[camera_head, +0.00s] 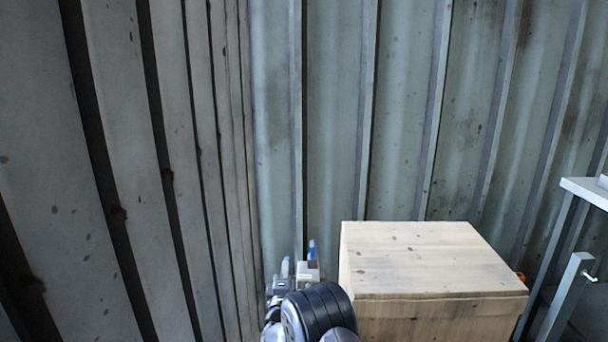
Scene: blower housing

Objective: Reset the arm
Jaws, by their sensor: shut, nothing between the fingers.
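My gripper (298,262) shows at the bottom centre of the head view, at the end of my arm. Its fingers point up and away, with a blue tip showing on the right one. It is shut and holds nothing. The black and grey wrist joint in front of it hides part of it. The gripper is just left of the wooden box's left edge in the picture. I cannot tell how far apart they are in depth.
A wooden box (425,262) with a flat, bare lid stands at the lower right. A grey metal frame (570,270) stands at the right edge. Corrugated metal walls (400,120) close off the left and back, meeting in a corner behind my gripper. A small orange thing (520,277) shows beside the box.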

